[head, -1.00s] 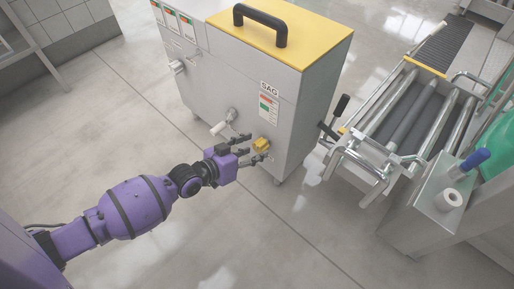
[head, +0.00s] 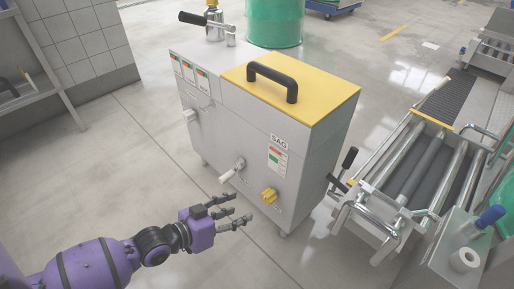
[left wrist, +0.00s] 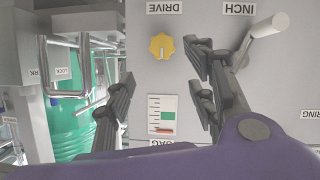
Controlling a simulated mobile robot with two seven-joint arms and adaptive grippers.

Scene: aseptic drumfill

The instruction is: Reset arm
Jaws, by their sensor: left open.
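My left gripper (head: 240,208) is open and empty in the head view, at the end of my purple arm. It is in front of the grey cabinet (head: 232,135), apart from its yellow knob (head: 268,196). In the left wrist view the open fingers (left wrist: 160,78) point toward the panel, with nothing between them. There the yellow knob (left wrist: 162,46), under an upside-down DRIVE label, and the white-handled INCH lever (left wrist: 267,25) show beyond the fingers. My right gripper is not in view.
A roller conveyor (head: 405,170) with metal rails stands to the right of the cabinet. A green drum (head: 274,22) stands behind it. A box with a blue-handled tool (head: 488,217) is at lower right. Open floor (head: 110,170) lies left.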

